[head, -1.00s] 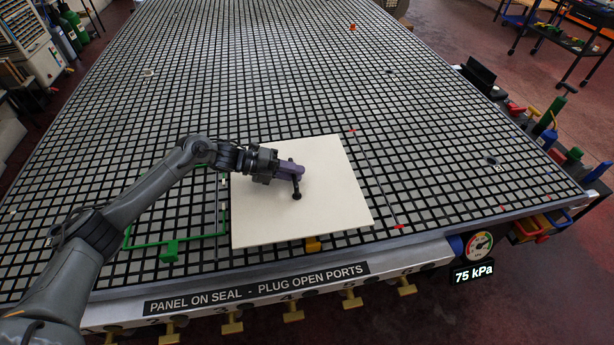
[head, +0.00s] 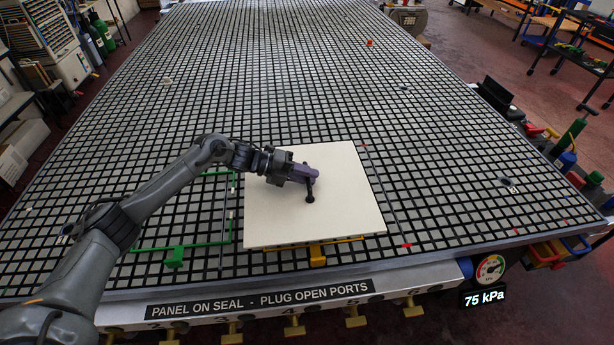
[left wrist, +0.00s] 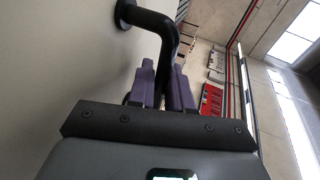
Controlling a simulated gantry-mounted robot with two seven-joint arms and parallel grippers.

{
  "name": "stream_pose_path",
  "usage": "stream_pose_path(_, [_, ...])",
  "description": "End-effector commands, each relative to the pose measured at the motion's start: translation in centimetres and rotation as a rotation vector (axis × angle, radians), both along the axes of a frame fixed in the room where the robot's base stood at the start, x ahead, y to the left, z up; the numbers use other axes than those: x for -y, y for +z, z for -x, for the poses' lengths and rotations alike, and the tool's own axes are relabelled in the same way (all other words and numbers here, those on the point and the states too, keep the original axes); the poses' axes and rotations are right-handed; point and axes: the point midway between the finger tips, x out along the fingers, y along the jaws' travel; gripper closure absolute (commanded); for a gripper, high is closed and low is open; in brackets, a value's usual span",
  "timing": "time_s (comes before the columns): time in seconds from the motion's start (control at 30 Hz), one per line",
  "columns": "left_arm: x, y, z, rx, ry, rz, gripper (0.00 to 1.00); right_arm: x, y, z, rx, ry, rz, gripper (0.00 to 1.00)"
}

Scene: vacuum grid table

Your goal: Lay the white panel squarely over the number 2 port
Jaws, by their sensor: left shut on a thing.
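The white panel (head: 345,205) is a large pale square on or just above the grid table (head: 440,190); I cannot tell if it touches. A black bar handle (head: 310,192) stands on its face. My left gripper (head: 312,177) has its purple fingers shut on this handle. The left wrist view shows the fingers (left wrist: 167,85) at the black handle (left wrist: 160,25), with the panel's pale face (left wrist: 60,60) alongside. A yellow outline (head: 335,241) with a tab shows along the panel's front edge; the rest is hidden. No number 2 port is readable on the tabletop. My right gripper is not in view.
A green outline (head: 175,256) lies left of the panel. Thin grey strips with red marks (head: 407,245) run beside it. The front rail carries several brass valves (head: 293,325) and a gauge (head: 490,268) reading 75 kPa. The table behind the panel is mostly clear.

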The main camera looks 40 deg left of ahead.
Motion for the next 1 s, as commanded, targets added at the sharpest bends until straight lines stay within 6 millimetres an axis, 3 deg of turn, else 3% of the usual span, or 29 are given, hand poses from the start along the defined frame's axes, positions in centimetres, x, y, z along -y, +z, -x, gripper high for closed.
stream_pose_path(1.0, [0.0, -7.0, -0.1, 0.006, 0.000, 0.003, 1.00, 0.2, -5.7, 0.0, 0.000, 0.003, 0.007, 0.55])
